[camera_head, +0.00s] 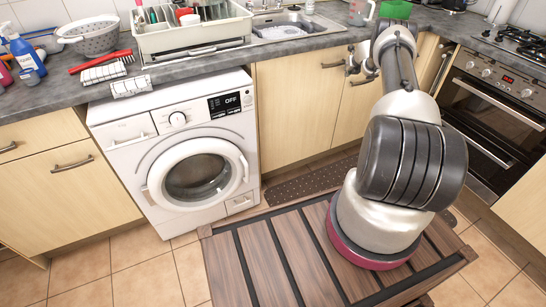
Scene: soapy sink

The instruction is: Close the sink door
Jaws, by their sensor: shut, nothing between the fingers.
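The light wood cabinet under the sink has a left door (298,100) with a metal handle near its top right. A second door panel (350,107) beside it is partly hidden by my arm. Both look about flush with the cabinet front, but a small gap cannot be ruled out. My gripper (352,62) is shut and empty, close to the top of these doors, just right of the left door's handle. I cannot tell whether it touches a door. The sink (287,28) is set in the grey worktop above.
A white washing machine (185,150) stands left of the sink cabinet. An oven (495,110) is at the right. A dish rack (190,30), colander (93,36) and bottles crowd the worktop. A dark mat (305,184) lies before the cabinet.

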